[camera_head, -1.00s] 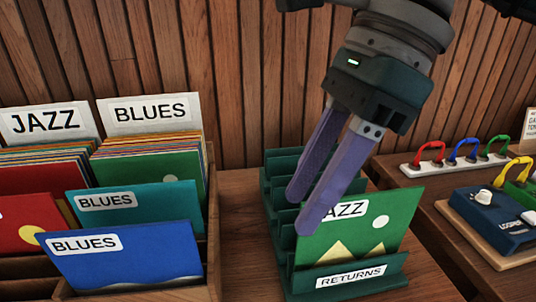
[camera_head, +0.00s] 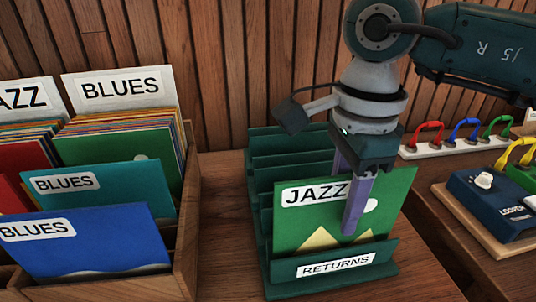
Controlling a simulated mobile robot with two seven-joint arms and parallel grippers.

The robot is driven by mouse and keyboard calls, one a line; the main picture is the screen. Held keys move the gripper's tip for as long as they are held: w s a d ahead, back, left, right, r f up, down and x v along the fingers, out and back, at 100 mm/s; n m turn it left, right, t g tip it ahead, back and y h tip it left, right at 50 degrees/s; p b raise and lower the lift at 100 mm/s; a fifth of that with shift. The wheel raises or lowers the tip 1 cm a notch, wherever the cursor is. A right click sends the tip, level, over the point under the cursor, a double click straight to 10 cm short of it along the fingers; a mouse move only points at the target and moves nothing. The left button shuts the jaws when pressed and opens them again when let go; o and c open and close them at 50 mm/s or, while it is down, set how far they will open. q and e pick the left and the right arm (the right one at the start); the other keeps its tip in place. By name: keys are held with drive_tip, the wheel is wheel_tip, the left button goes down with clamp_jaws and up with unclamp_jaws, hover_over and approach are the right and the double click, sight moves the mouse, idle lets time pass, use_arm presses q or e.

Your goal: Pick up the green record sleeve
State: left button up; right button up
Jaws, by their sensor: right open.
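The green record sleeve (camera_head: 300,228) is labelled JAZZ and has a white dot and yellow peaks. It stands in the front slot of the dark green RETURNS rack (camera_head: 390,255). My right gripper (camera_head: 347,200) points down at the sleeve's top edge, right of its middle. One purple finger is in front of the sleeve, covering part of its face and the end of the label. The other finger goes down at the top edge and its tip is hidden, seemingly behind the sleeve. The jaws are open. My left gripper is out of view.
A wooden record crate (camera_head: 188,235) with JAZZ and BLUES dividers stands at left, holding a blue sleeve (camera_head: 90,245) and a teal sleeve (camera_head: 95,190). At right are a blue looper pedal (camera_head: 492,205) and a white strip with coloured cables (camera_head: 455,146). Slats form the back wall.

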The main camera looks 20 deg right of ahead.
drive_tip(key=shift+f, duration=0.25)
clamp_jaws()
drive_tip(key=shift+r, duration=0.1)
idle(0.4)
